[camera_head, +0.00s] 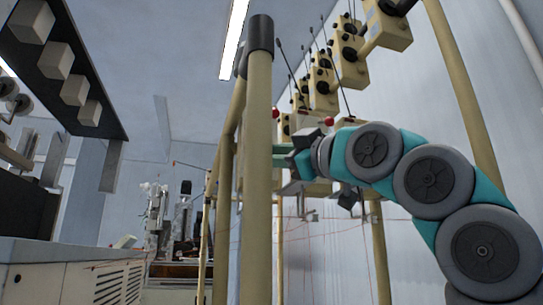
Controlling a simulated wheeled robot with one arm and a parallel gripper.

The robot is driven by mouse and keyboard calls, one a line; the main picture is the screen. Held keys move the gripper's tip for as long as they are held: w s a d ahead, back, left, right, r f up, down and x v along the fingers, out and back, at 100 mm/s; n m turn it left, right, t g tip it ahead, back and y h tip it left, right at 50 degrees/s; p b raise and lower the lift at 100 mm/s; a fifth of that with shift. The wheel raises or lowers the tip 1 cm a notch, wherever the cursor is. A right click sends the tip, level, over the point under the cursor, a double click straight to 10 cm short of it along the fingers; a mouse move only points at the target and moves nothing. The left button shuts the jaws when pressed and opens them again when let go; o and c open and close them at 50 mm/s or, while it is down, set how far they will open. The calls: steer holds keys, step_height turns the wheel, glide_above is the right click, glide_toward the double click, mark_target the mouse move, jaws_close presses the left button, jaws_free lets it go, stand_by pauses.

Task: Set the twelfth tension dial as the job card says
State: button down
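A row of cream tension boxes with black round dials (349,54) runs along the upper frame, going back from the upper right. I cannot tell which dial is the twelfth, and no scale on the dials is readable. I see no readable job card. My gripper (284,156) is at the end of my teal and grey arm, low at the far part of the row, just right of the thick cream post. The post hides part of it, and its fingers are too small to tell open from shut. I cannot tell whether it touches a box.
The thick cream post (258,180) with a black cap stands close in front of my gripper. Thin rods and red-tipped levers (330,121) stick out near the boxes. Thin reddish wires run below. A cream cabinet (85,282) stands at lower left, with machinery (160,225) behind.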

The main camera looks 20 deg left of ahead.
steer(key=shift+s+a+f+m+b, duration=0.1)
steer(key=shift+m+b, duration=0.45)
steer(key=shift+m, duration=0.05)
steer(key=c, duration=0.9)
jaws_free()
steer(key=shift+o, duration=0.2)
steer(key=b+v, duration=0.1)
steer(key=v, duration=0.6)
steer(key=shift+s+d+f+b, duration=0.2)
steer(key=shift+s+d+b, duration=0.05)
steer(key=shift+d+b, duration=0.1)
